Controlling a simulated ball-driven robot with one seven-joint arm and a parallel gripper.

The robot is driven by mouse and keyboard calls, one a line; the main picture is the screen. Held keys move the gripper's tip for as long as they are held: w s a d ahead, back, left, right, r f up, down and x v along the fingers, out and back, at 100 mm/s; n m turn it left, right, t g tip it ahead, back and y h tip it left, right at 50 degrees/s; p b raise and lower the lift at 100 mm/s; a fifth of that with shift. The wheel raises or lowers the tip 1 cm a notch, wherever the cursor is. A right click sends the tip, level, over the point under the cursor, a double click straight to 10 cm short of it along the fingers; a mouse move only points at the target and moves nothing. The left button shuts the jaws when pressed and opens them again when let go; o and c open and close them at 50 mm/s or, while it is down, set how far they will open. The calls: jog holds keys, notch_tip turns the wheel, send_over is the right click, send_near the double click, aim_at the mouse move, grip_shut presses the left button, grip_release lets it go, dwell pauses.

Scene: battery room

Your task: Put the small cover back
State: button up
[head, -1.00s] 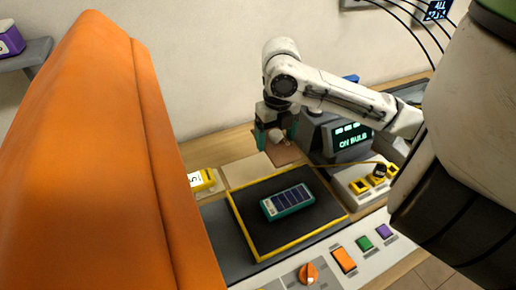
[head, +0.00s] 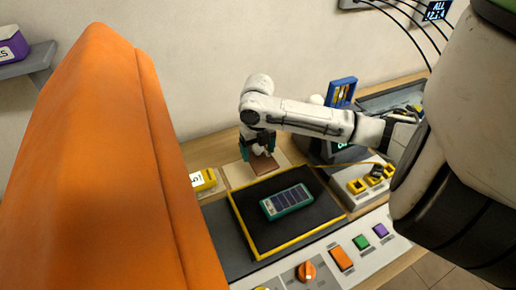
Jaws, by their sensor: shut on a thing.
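My gripper (head: 259,152) is at the back of the bench, pointing down, with teal fingers. It is shut on a small brown plate (head: 264,166), which looks like the small cover. The plate shows below the fingers, over a beige panel (head: 237,177); I cannot tell whether it touches the panel. A teal device (head: 287,202) with dark cells in its face lies on a black mat (head: 250,229) with a yellow rim, in front of my gripper. The exact grip on the plate is partly hidden by the fingers.
A yellow block with a white label (head: 201,181) sits left of the panel. A console with yellow sockets (head: 357,186) and a dark display unit stand at right. Orange, green and purple buttons (head: 341,258) line the front. A large orange surface (head: 100,170) blocks the left.

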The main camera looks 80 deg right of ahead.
aim_at(258, 147)
jog(key=shift+f+b, duration=0.35)
jog(key=shift+f, duration=0.05)
jog(key=shift+f, duration=0.2)
jog(key=o, duration=1)
jog(key=shift+c, duration=0.2)
jog(key=shift+r+p, duration=0.35)
jog(key=shift+r, duration=0.2)
notch_tip(258, 147, up, 12)
jog(key=b, duration=0.1)
